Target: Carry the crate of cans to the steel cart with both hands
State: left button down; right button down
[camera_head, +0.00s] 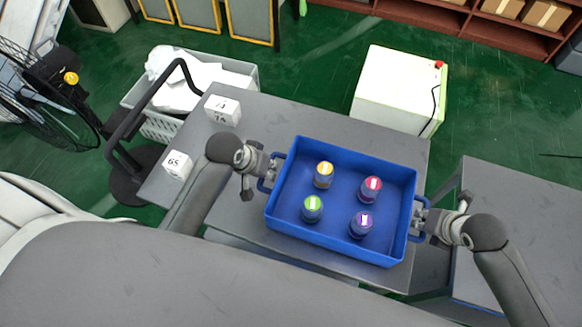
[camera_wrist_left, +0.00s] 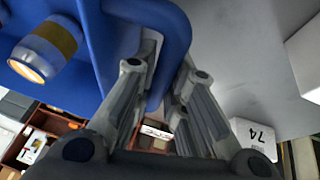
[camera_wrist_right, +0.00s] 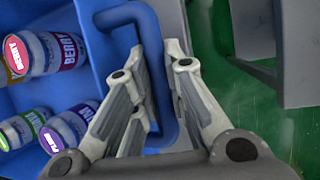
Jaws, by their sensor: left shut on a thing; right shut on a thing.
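A blue crate (camera_head: 340,150) is over a grey flat top (camera_head: 265,120); I cannot tell whether it touches it. Several cans with yellow, red, green and purple lids stand inside, such as the yellow-lidded can (camera_head: 323,175). My left gripper (camera_head: 267,178) is shut on the crate's left handle, which also shows in the left wrist view (camera_wrist_left: 178,45). My right gripper (camera_head: 424,220) is shut on the right handle, also in the right wrist view (camera_wrist_right: 157,65). A second grey top (camera_head: 520,215) stands at the right. I cannot tell which top is the steel cart.
Numbered white boxes, 74 (camera_head: 222,110) and 65 (camera_head: 177,164), sit at the left of the grey top. A black tubular handle (camera_head: 150,100) and a white basket (camera_head: 160,127) stand beyond. A white cabinet (camera_head: 395,90) stands behind. Green floor shows between the two tops.

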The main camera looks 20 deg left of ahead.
pick_arm(q)
jog(key=shift+w+a+f+b, duration=0.1)
jog(key=shift+f+b, duration=0.3)
jog(key=shift+f, duration=0.1)
pick_arm(e)
jog(key=shift+f, duration=0.5)
pick_arm(q)
jog(key=c, duration=1.5)
grip_release()
jog(key=shift+r, duration=0.1)
pick_arm(e)
jog(key=c, duration=1.5)
grip_release()
jog(key=shift+r, duration=0.1)
pick_arm(q)
jog(key=v, duration=1.2)
pick_arm(e)
jog(key=v, duration=1.2)
